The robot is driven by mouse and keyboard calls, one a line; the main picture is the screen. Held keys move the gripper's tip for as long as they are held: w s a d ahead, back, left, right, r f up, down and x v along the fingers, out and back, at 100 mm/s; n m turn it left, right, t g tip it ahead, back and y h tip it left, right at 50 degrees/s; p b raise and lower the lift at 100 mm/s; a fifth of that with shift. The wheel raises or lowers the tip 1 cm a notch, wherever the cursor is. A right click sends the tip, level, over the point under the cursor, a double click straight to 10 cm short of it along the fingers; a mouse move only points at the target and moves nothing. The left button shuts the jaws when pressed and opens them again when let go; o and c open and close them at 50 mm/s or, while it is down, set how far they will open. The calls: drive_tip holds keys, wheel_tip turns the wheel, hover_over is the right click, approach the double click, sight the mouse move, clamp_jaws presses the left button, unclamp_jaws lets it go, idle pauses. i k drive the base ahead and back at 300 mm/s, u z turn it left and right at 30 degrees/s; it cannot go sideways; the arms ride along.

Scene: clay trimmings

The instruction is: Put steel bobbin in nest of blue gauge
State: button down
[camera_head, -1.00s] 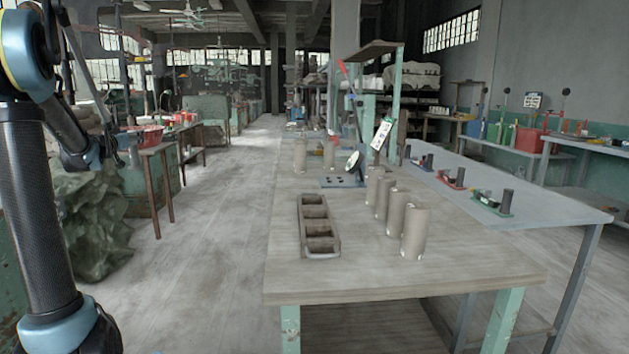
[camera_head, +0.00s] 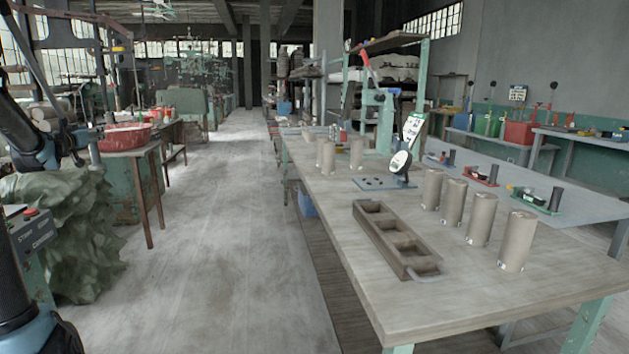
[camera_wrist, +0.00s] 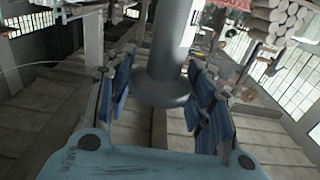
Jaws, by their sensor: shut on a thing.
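The steel bobbin (camera_wrist: 165,60) is a smooth grey cylinder with a wider round flange, seen large in the wrist view. My gripper (camera_wrist: 163,95) is shut on it, with blue finger pads on both sides near the flange. The blue gauge (camera_head: 438,158) is the farthest of three small gauges on the grey bench at right. Its nest is too small to see into.
A red gauge (camera_head: 480,175) and a green gauge (camera_head: 536,200) stand nearer on the grey bench (camera_head: 585,212). A red basin (camera_head: 126,138) stands near my gripper. The aisle is clear.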

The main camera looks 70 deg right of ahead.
sight(372, 182)
drive_tip(key=i, duration=0.95)
drive_tip(key=z, duration=2.75)
drive_tip(key=i, duration=0.5)
drive_tip(key=u, duration=0.05)
